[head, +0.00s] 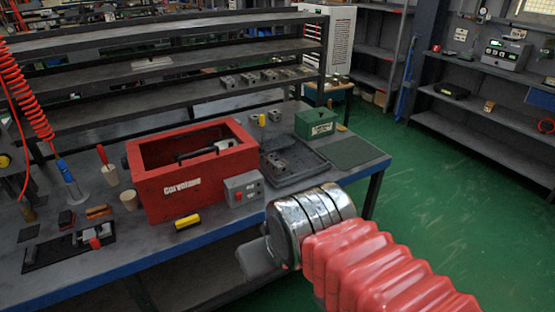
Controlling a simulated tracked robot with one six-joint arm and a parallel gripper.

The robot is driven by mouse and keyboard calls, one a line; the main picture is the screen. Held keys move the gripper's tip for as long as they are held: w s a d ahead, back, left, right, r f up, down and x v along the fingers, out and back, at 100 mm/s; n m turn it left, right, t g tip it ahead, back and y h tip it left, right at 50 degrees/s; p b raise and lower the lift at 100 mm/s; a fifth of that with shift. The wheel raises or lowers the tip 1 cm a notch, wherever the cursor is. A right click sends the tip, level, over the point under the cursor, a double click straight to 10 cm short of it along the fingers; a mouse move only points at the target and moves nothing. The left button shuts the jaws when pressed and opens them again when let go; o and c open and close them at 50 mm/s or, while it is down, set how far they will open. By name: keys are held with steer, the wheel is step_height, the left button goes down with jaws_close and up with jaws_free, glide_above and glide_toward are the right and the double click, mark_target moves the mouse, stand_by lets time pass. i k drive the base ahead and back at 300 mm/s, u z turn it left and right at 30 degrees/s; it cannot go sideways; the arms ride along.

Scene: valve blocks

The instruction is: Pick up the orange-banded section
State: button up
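No valve section with a clearly orange band can be made out in the head view. Small grey valve blocks (277,163) lie in a black tray (305,174) on the bench, too small to show any band colour. Several more grey blocks (250,78) stand in a row on the shelf behind. A small orange item (98,211) lies at the left of the bench; I cannot tell what it is. My arm, with red bellows and a shiny metal wrist, reaches in from the lower right. My gripper (257,261) shows only as a grey part beyond the wrist, in front of the bench edge; its fingers are hidden.
A red open box (170,205) holding a dark tool stands mid-bench, with a grey switch box (243,189) beside it. A green box (315,123) and dark green mat (353,152) are at the right. Green floor (440,220) is open at right.

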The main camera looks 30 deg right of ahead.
mark_target(276, 164)
steer(key=i, duration=1.25)
steer(key=u, duration=0.05)
